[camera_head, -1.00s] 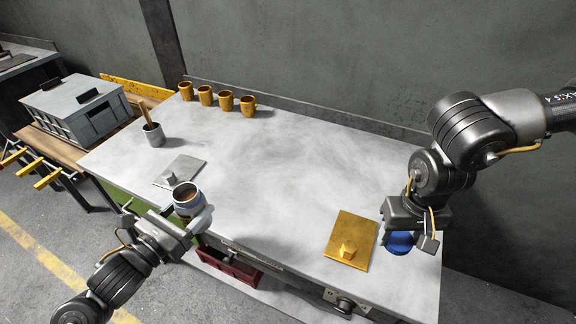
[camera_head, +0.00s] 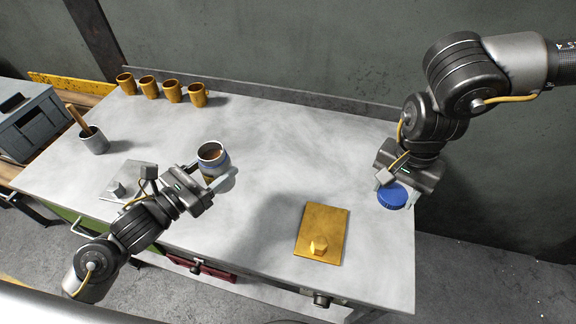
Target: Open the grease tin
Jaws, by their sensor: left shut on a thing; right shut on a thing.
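The grease tin (camera_head: 212,158) is an open round tin with a blue-grey side and brown grease showing inside. It is upright at the left-centre of the table. My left gripper (camera_head: 207,186) is shut on it from the near side, and its fingers are partly hidden. The blue lid (camera_head: 392,196) is apart from the tin, at the right end of the table. My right gripper (camera_head: 398,190) is shut on the lid. I cannot tell whether the lid touches the table.
Several yellow mugs (camera_head: 172,91) stand along the back left. A grey cup (camera_head: 94,140) with a wooden handle in it stands at the left. A grey plate (camera_head: 128,175) and a yellow plate (camera_head: 322,228), each with a small block, lie on the table (camera_head: 270,140). The middle is clear.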

